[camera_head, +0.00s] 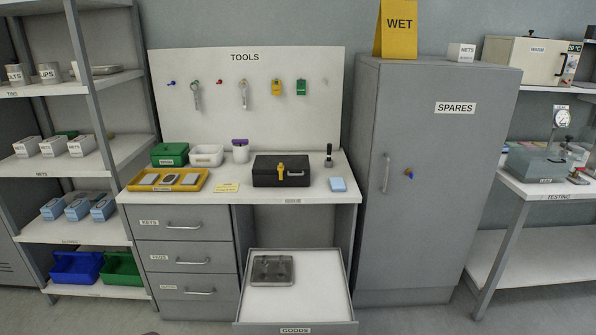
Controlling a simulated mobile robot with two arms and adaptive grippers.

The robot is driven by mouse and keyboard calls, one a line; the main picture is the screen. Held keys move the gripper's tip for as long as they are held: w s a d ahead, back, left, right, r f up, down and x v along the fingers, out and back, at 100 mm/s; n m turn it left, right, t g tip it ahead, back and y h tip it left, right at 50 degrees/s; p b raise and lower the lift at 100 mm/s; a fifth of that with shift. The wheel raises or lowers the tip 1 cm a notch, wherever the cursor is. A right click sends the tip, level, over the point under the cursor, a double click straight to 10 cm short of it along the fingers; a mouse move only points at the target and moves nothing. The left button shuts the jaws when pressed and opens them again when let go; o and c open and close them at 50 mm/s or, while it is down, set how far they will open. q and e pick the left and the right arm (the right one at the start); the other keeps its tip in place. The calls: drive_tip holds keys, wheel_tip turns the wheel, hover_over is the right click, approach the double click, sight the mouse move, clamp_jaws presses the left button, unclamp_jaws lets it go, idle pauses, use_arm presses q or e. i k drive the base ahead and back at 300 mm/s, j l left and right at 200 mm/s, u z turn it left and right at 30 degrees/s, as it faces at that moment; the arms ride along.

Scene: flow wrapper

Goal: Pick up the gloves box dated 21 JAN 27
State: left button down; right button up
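Several light-blue boxes stand in a row on the left rack's shelf (28,232), whose small edge label seems to read GLOVES. The left blue box (54,208), the middle blue box (78,208) and the right blue box (103,208) each have a pale label on the front. The print is too small to read, so I cannot tell which one bears 21 JAN 27. Neither of my grippers is in view.
White NETS boxes (54,146) stand one shelf above. A blue bin (75,268) and a green bin (122,268) sit below. A rack post stands right of the boxes. The GOODS drawer (320,300) juts out under the workbench (250,200). A grey cabinet (425,230) stands right.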

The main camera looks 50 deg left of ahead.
sight(103, 210)
drive_tip(key=j+u, duration=0.1)
drive_tip(key=u, duration=0.35)
drive_tip(key=j+u, duration=0.1)
drive_tip(key=u, duration=0.4)
drive_tip(key=j+u, duration=0.1)
drive_tip(key=u, duration=0.35)
